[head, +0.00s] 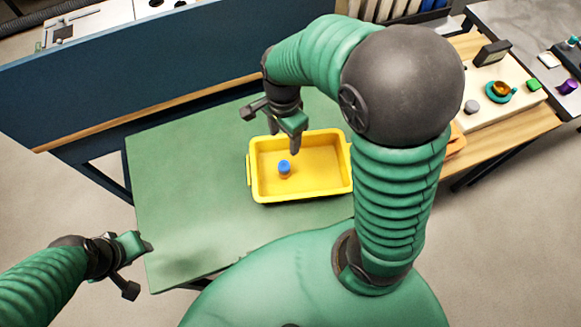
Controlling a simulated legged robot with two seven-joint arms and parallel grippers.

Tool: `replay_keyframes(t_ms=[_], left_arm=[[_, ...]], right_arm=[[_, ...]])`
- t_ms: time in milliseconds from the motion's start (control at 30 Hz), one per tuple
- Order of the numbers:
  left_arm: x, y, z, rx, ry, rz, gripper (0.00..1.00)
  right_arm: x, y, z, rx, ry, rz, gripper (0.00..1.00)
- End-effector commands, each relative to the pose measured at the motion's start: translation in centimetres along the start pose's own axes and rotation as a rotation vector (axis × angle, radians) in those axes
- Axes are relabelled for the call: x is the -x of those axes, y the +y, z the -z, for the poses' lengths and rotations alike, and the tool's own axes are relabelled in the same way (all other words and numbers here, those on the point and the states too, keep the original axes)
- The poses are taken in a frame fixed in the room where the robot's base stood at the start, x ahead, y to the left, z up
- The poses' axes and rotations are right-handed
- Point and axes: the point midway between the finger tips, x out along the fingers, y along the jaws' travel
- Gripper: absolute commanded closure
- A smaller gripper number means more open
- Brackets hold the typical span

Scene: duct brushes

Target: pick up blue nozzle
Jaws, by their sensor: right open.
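The small blue nozzle (284,166) stands in the yellow bin (325,180), left of the bin's middle. Its top is blue and its lower part looks orange. My right gripper (273,133) is open and empty, above the bin's back left edge, a little behind and above the nozzle. The gripper and nozzle look apart.
The bin rests on the green table (185,185), whose left part is bare. A dark blue panel (150,75) stands behind the table. At the right, a wooden bench (510,135) bears a pale board with several small parts. My right arm hides part of the area between.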

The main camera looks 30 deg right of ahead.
Motion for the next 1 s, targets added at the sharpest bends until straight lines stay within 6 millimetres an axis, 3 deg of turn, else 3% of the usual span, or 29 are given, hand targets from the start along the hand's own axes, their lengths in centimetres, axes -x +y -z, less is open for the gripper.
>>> replay_keyframes(t_ms=[400, 600, 800, 1000], left_arm=[[-1.8, -0.1, -0.4, 0.001, 0.0, 0.0, 0.6], [-2.0, 0.0, -0.5, 0.001, 0.0, 0.0, 0.6], [-2.5, 0.0, -0.6, 0.001, 0.0, 0.0, 0.6], [-2.5, 0.0, -0.6, 0.001, 0.0, 0.0, 0.6]], right_arm=[[-10.0, 0.2, 0.3, -0.019, -0.004, -0.008, 0.41], [-12.1, 0.2, 0.3, -0.018, -0.004, -0.005, 0.41], [-15.7, 0.2, 0.3, -0.018, -0.002, -0.006, 0.41], [-16.5, 0.1, 0.3, -0.017, -0.002, -0.002, 0.41]])
